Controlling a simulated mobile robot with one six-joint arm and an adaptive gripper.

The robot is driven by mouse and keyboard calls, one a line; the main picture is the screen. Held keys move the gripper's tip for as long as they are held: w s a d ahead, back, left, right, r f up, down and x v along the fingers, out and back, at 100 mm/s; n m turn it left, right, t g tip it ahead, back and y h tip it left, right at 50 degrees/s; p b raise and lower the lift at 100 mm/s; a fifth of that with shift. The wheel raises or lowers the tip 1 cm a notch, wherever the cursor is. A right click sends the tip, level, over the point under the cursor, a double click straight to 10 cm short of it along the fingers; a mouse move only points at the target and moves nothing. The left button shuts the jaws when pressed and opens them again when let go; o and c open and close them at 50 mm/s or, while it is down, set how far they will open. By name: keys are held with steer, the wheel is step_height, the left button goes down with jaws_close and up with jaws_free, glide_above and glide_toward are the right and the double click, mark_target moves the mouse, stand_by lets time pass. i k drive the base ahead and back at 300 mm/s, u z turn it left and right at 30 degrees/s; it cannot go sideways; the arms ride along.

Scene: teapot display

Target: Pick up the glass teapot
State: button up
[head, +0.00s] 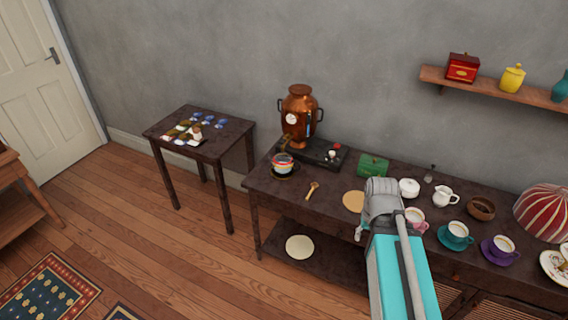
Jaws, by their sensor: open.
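I cannot make out a clear glass teapot in the head view. A small rounded vessel (283,161) with pale and reddish bands stands on a dark saucer at the left end of the long dark table (330,198); I cannot tell whether it is glass or a teapot. My gripper (380,195) is at the grey end of my arm, over the front middle of the table, right of that vessel and well apart from it. It is open. Its fingertips do not show clearly, and my arm hides part of the table.
A copper samovar (299,112) stands behind the vessel. A wooden spoon (312,190), a tan disc (354,201) and a green box (373,166) lie nearby. A white sugar bowl (409,188), creamer (445,197), brown bowl (481,209) and several cups crowd the right.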

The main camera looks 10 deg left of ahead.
mark_target(283, 162)
steer(key=z, duration=0.05)
steer(key=i, duration=0.95)
steer(key=u, duration=0.05)
